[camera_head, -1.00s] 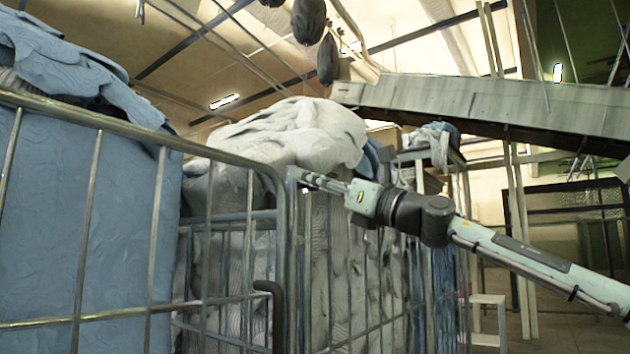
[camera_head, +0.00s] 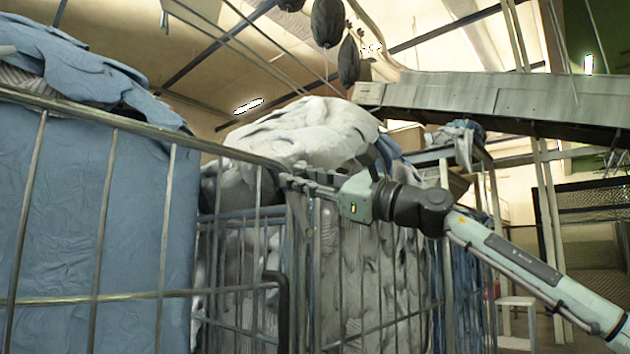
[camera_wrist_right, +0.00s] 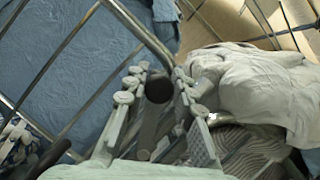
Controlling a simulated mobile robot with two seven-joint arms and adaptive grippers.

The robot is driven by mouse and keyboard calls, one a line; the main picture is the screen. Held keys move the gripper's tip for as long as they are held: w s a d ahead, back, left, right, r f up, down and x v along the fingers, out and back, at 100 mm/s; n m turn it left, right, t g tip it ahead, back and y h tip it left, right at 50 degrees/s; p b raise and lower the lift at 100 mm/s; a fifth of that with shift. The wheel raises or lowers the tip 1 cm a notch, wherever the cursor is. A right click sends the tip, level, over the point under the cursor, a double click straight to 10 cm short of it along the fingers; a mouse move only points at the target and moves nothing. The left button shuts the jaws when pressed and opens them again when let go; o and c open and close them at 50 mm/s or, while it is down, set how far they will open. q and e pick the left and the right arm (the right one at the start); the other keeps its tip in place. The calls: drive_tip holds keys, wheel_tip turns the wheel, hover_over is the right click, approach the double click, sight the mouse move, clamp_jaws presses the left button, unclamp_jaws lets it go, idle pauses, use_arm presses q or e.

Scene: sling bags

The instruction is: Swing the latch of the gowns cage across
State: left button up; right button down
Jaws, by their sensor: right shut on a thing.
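The front cage (camera_head: 95,293) is a grey metal frame filled with blue cloth; a second cage (camera_head: 375,333) with white and grey cloth stands behind it. I cannot tell from any label which is the gowns cage. My right gripper (camera_head: 290,182) is at the top corner of the front cage's rail. In the wrist view my right gripper (camera_wrist_right: 156,88) is shut on a dark, round-ended bar (camera_wrist_right: 158,87), which I take to be the latch; its lower part is partly hidden by the fingers. My left gripper is not in view.
A dark bent bar (camera_head: 284,310) hangs at the front cage's corner below the gripper. White cloth (camera_head: 310,130) heaps above the second cage. A sloping grey conveyor (camera_head: 490,100) and hanging dark bags (camera_head: 348,58) are overhead. Open floor shows at the right.

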drive_tip(key=n, duration=0.1)
drive_tip(key=s+a+f+n+g, duration=0.1)
drive_tip(key=shift+s+f+n, duration=0.1)
drive_tip(key=shift+f+n, duration=0.05)
drive_tip(key=shift+n, duration=0.15)
drive_tip(key=f+n, duration=0.1)
drive_tip(key=s+a+f+n+g, duration=0.1)
drive_tip(key=n, duration=0.1)
drive_tip(key=shift+s+g+b, duration=0.2)
drive_tip(key=shift+g+b, duration=0.1)
drive_tip(key=f+n, duration=0.1)
drive_tip(key=f+n+g+h, duration=0.1)
drive_tip(key=s+f+n, duration=0.1)
drive_tip(key=n, duration=0.1)
drive_tip(key=shift+s+a, duration=0.1)
drive_tip(key=shift+a, duration=0.3)
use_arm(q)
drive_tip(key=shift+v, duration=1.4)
use_arm(e)
drive_tip(key=shift+s+a+f+n+g+h, duration=0.15)
drive_tip(key=shift+f+n+h, duration=0.25)
drive_tip(key=shift+f+n, duration=0.45)
drive_tip(key=shift+f+n+g+h, duration=0.15)
drive_tip(key=shift+f+n+h, duration=0.25)
drive_tip(key=shift+f+n, duration=0.45)
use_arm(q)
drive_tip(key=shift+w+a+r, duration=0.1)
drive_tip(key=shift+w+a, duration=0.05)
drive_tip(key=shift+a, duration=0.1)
